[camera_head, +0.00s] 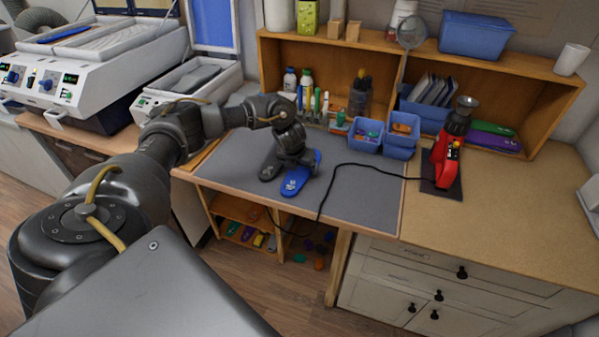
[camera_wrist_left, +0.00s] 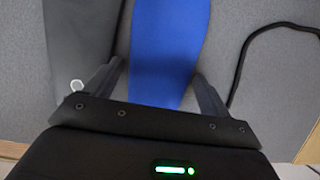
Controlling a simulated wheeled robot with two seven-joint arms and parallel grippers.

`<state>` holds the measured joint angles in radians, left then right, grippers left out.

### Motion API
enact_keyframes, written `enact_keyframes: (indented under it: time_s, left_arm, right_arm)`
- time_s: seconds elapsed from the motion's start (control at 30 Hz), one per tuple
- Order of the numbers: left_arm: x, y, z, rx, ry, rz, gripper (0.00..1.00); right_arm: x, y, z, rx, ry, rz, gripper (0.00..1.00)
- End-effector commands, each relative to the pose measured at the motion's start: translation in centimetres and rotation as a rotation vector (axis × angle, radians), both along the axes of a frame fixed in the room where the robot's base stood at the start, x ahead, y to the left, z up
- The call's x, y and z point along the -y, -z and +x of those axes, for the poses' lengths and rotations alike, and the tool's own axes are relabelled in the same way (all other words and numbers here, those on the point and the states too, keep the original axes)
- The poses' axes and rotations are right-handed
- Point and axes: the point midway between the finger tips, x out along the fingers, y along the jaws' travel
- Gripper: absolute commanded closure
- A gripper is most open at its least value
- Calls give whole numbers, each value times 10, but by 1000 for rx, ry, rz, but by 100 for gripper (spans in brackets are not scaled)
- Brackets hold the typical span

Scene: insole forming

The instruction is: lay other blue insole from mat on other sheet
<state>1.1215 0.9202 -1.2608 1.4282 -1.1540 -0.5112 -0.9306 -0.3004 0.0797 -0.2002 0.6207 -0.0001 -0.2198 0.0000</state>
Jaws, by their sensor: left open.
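The blue insole (camera_head: 295,183) lies on the grey mat (camera_head: 365,191), partly hidden behind my left gripper (camera_head: 296,164). In the left wrist view the blue insole (camera_wrist_left: 167,45) lies between the two spread fingers of my left gripper (camera_wrist_left: 158,75), which is open. Contact between fingers and insole cannot be told. A dark grey insole (camera_head: 269,168) lies just left of the blue one. Another blue insole (camera_head: 66,33) lies on a pale sheet on the white machine (camera_head: 30,82) at the back left. A second pale sheet (camera_head: 97,45) lies beside it. My right gripper is out of view.
A black cable (camera_head: 375,167) crosses the mat right of the insole. A red tool (camera_head: 444,163) stands further right, near small blue bins (camera_head: 365,136). The mat's right part is mostly clear.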

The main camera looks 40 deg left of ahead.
Motion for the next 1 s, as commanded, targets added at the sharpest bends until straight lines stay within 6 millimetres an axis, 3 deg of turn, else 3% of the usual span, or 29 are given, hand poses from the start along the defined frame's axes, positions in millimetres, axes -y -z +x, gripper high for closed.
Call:
enact_keyframes:
  time_s: [0.43, 0.7, 1.0]
  left_arm:
    - [0, 2, 0, 0, 0, -1, 18]
    - [0, 2, 0, 0, 1, -1, 49]
    - [0, 0, 0, 0, 1, -1, 53]
  right_arm:
    - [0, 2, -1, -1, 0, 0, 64]
    - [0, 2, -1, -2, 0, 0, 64]
    - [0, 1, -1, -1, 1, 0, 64]
